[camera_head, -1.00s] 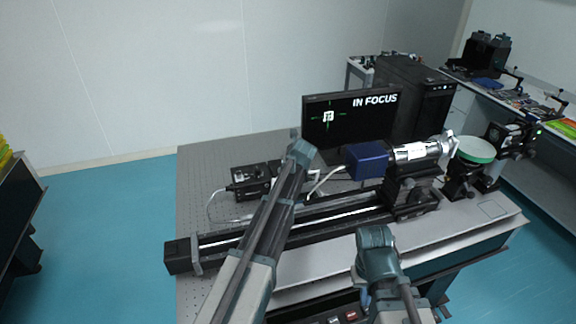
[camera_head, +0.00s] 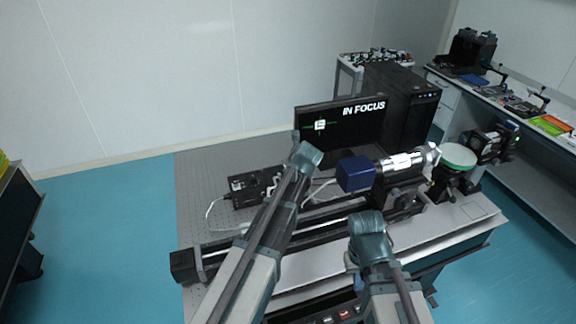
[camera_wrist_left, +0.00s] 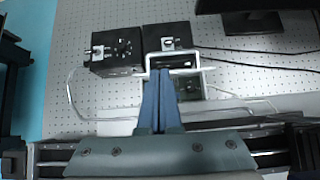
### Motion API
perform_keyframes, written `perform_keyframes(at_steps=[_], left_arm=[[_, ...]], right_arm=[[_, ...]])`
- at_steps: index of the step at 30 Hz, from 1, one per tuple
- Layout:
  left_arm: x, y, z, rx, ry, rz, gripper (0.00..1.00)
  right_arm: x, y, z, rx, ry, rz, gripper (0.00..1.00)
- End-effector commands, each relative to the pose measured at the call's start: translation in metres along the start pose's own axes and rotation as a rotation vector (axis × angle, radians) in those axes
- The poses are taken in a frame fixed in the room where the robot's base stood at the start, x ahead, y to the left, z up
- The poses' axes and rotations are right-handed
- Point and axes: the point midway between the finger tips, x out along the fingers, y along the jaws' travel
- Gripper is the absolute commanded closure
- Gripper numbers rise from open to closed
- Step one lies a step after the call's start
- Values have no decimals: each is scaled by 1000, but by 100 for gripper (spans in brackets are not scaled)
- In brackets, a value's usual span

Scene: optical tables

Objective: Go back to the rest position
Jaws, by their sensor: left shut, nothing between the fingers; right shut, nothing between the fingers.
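My left gripper (camera_wrist_left: 160,74) shows in the left wrist view as two dark blue fingers pressed together, shut and empty. They point toward a silver bracket (camera_wrist_left: 172,56) by the black devices on the perforated table; contact cannot be told. In the head view my left arm reaches over the table, and its gripper is hidden behind the arm. My right gripper (camera_head: 351,264) shows only partly in the head view, beneath the bent teal wrist at the table's front side. It is shut, with nothing seen in it.
A green-topped round part (camera_head: 459,156) stands right. Blue floor (camera_head: 100,240) is clear at left.

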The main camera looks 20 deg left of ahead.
Motion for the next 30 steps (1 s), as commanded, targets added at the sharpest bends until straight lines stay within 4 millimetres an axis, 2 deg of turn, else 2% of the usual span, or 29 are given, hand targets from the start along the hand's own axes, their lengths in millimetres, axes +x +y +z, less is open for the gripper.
perform_keyframes(at_steps=[10, 14, 17, 23, 30], left_arm=[[-3, 0, 0, -1, 0, 0, 100], [-5, 0, -13, -61, 20, 1, 100], [-12, 1, -42, -216, 66, 9, 100], [-37, 5, -127, -698, 207, 87, 100], [-73, 17, -226, -1264, 334, 294, 100]], right_arm=[[-2, 0, 0, 1, 0, 0, 100], [2, 0, 0, 1, 0, 0, 100], [10, -1, -1, 0, 0, 0, 100], [31, -3, -2, -2, 0, 1, 100], [54, -5, -3, -5, 0, 1, 100]])
